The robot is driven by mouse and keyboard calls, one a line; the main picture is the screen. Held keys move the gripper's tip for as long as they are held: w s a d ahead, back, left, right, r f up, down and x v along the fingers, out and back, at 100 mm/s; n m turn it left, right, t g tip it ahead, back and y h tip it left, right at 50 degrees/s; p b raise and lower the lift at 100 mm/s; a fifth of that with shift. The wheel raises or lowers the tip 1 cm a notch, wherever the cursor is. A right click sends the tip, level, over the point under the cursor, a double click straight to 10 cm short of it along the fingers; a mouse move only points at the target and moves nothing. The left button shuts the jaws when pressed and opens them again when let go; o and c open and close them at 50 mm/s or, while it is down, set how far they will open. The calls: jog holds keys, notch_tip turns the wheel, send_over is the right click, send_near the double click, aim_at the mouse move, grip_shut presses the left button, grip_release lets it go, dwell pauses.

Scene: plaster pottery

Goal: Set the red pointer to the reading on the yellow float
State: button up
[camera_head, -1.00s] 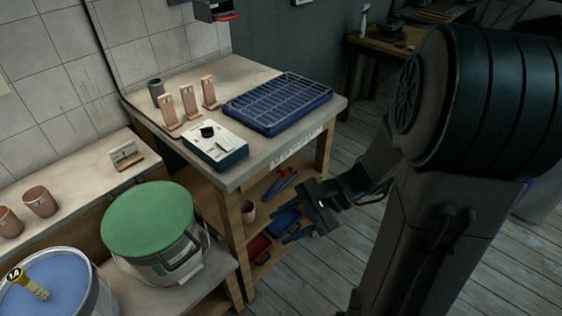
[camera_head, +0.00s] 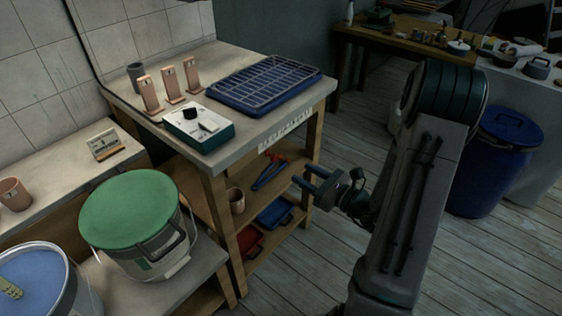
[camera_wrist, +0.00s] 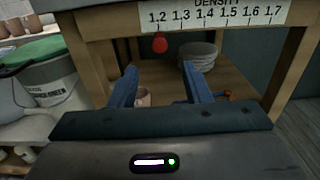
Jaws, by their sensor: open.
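The red pointer (camera_wrist: 160,43) is a round red knob under the density scale (camera_wrist: 215,14), near the 1.2 mark at its left end. The scale strip also shows on the bench's front edge in the head view (camera_head: 285,131). My gripper (camera_head: 301,178) is open and empty, in front of the bench and below the scale. In the wrist view its two blue fingers (camera_wrist: 159,69) point forward, apart, below the pointer. The yellow float (camera_head: 11,289) stands in the blue liquid at the lower left; its top is cut off by the frame edge.
A green-lidded bucket (camera_head: 130,208) stands left of the bench. A blue rack tray (camera_head: 262,82) and a control box (camera_head: 199,127) sit on the bench top.

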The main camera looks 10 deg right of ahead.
aim_at(276, 158)
jog(key=x, duration=0.9)
jog(key=shift+w+a, duration=0.1)
